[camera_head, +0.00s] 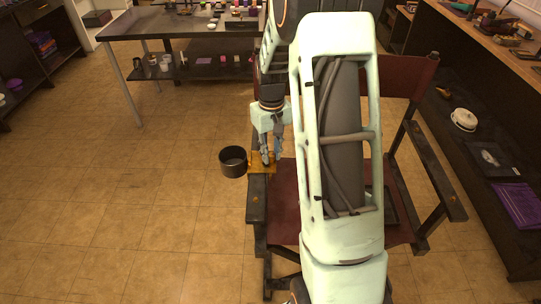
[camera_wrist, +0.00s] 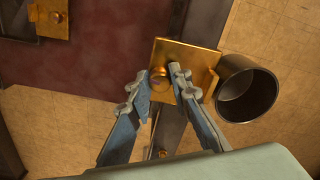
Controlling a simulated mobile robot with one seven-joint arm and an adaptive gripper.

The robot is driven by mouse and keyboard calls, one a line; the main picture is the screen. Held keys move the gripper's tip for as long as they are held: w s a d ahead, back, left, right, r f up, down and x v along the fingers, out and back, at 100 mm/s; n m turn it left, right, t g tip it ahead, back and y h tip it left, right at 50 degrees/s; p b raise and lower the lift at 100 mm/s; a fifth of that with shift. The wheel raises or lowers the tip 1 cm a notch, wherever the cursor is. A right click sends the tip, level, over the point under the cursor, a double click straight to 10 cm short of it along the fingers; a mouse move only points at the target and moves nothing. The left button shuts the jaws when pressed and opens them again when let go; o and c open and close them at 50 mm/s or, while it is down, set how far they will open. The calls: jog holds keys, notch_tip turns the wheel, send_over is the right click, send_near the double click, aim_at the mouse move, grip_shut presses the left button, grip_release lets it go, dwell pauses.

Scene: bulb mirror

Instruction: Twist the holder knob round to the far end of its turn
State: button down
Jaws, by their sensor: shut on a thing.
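The holder is a dark round cup (camera_head: 233,161) fixed to a brass plate (camera_head: 256,168) on the chair's left armrest. In the wrist view the cup (camera_wrist: 247,90) is right of the plate (camera_wrist: 200,58). The small round brass knob (camera_wrist: 158,80) sits on the plate's left part. My gripper (camera_head: 268,160) reaches down over the plate. In the wrist view my gripper's two fingers (camera_wrist: 159,76) stand on either side of the knob, shut on it. In the head view the fingers hide the knob.
The chair has a dark red seat (camera_head: 284,195) and dark frame. Another brass plate (camera_wrist: 50,18) shows at the wrist view's upper left. A table (camera_head: 160,24) stands behind, and a shelf (camera_head: 500,150) runs along the right. The tiled floor (camera_head: 150,220) to the left is clear.

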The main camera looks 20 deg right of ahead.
aim_at(271, 154)
jog(key=c, duration=1.8)
grip_release()
jog(key=shift+c, duration=0.2)
jog(key=shift+r+p, duration=2.85)
jog(key=shift+r, duration=1.2)
